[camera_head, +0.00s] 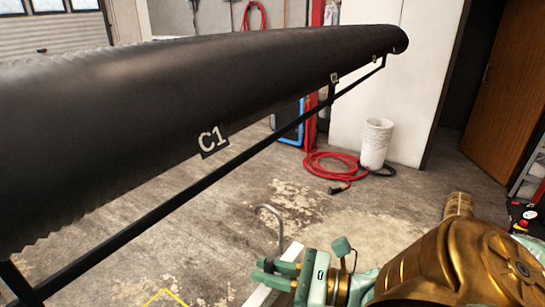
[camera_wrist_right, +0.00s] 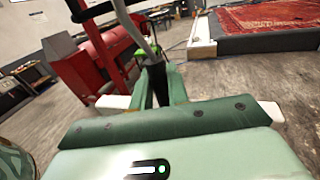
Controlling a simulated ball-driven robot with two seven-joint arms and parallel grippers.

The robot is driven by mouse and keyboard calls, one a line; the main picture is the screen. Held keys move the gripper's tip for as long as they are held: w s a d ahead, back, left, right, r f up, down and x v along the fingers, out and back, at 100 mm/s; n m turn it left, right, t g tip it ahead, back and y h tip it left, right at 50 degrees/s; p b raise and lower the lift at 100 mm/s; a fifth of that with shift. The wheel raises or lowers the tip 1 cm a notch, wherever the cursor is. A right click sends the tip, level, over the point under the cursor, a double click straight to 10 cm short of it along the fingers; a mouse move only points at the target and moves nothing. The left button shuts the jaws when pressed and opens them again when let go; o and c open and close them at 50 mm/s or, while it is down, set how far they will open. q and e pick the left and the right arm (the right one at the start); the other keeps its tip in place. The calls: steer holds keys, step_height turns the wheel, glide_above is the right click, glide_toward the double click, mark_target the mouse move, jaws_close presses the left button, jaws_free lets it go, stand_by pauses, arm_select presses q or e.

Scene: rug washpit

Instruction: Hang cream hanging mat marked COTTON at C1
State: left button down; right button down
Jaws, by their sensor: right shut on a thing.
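The C1 label (camera_head: 212,140) is a dark plate with pale letters on the near side of a long, thick black ribbed roll (camera_head: 150,100). My right gripper (camera_head: 263,272) is low in the head view, below and to the right of the label, apart from the roll. It is shut on a grey hooked rod (camera_head: 272,212). In the right wrist view the rod (camera_wrist_right: 140,35) rises from a dark grip (camera_wrist_right: 156,72) between the fingers. I cannot make out the cream mat or any COTTON marking in either view. My left gripper is out of view.
A thin black rail (camera_head: 190,178) runs below the roll, with further small labels (camera_head: 334,78) towards the far end. A white bin (camera_head: 376,143) and a red hose (camera_head: 333,165) stand on the floor behind. A red patterned rug (camera_wrist_right: 265,20) shows in the wrist view.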

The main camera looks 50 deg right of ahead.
steer(key=shift+w+a+f+b, duration=0.1)
steer(key=shift+w+f+b, duration=0.1)
steer(key=shift+b, duration=0.45)
steer(key=shift+w+r, duration=0.1)
steer(key=shift+w, duration=0.15)
steer(key=w+a+p, duration=0.1)
steer(key=w+p, duration=0.1)
steer(key=w, duration=1.6)
steer(key=shift+w+a+r, duration=0.15)
steer(key=shift+w+a, duration=0.05)
steer(key=shift+a, duration=0.05)
stand_by(0.6)
